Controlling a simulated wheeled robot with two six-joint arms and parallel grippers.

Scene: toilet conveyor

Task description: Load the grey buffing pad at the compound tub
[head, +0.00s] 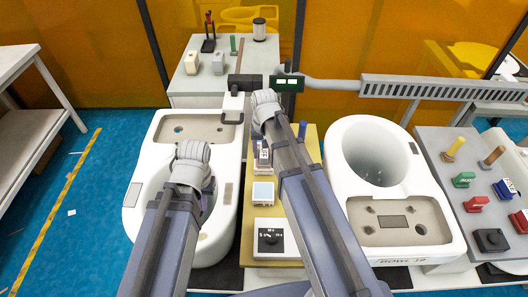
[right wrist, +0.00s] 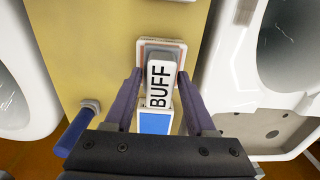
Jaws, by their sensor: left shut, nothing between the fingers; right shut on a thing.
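The buffing pad is a grey-white block labelled BUFF (right wrist: 160,84), between the fingers of my right gripper (right wrist: 160,95). In the head view it shows small (head: 264,158) above the yellow board. My right gripper is shut on it. Beyond the block, in the right wrist view, is a square, orange-rimmed piece (right wrist: 148,43) that may be the compound tub; whether the pad touches it I cannot tell. My left gripper (head: 208,196) is shut and empty over the left white toilet (head: 140,200), partly hidden by its own wrist.
Coloured knobs and pegs fill the right-hand table (head: 435,140). A grey bench (head: 185,85) stands behind.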

